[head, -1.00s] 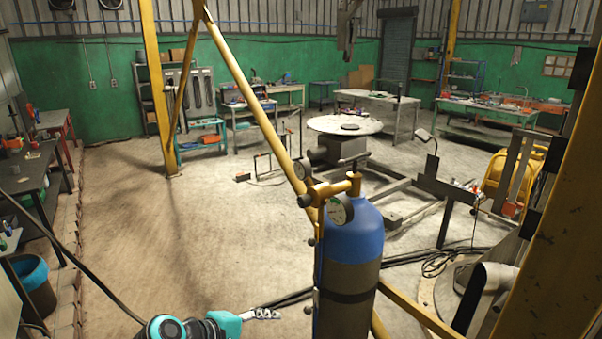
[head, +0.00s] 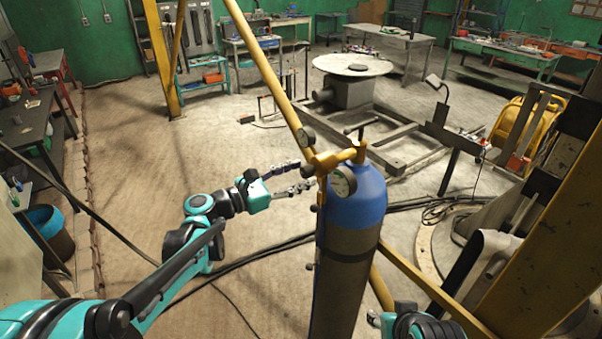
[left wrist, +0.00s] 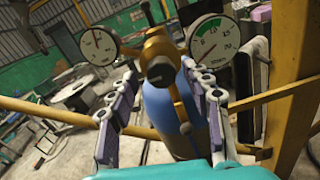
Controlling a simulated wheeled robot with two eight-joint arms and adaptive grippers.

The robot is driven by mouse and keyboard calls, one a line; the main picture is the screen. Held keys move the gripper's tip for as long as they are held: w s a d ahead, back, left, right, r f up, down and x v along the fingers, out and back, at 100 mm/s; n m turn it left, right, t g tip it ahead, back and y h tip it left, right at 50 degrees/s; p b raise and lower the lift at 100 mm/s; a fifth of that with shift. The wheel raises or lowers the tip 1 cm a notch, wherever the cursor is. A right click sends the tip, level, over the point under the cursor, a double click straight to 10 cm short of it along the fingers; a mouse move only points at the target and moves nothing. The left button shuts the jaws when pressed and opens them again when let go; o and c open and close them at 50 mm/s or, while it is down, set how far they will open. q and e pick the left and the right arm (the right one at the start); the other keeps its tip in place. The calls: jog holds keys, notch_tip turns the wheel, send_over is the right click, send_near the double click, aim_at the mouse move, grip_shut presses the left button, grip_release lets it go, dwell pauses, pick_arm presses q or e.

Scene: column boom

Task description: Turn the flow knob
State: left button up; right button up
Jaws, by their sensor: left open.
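The flow knob (head: 308,170) is a small dark knob on the left end of the brass regulator (head: 332,158), on top of a gas cylinder with a blue shoulder (head: 357,200). In the left wrist view the knob (left wrist: 160,70) faces me, between two round gauges (left wrist: 213,42). My left gripper (head: 303,176) is open, its fingers pointing right at the regulator. In the left wrist view its two fingers (left wrist: 158,72) stand left and right of the knob; contact cannot be told. Part of my right arm shows at the bottom, right of the cylinder; its fingers are not clear.
A yellow brace (head: 262,62) runs diagonally behind the cylinder, and a thick yellow column (head: 540,245) stands at right. Dark cables (head: 262,255) lie on the floor. A round table (head: 352,64) stands farther back. The floor left of the cylinder is mostly open.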

pick_arm(q)
jog(key=shift+d, duration=0.35)
jog(key=shift+w, duration=0.1)
grip_shut()
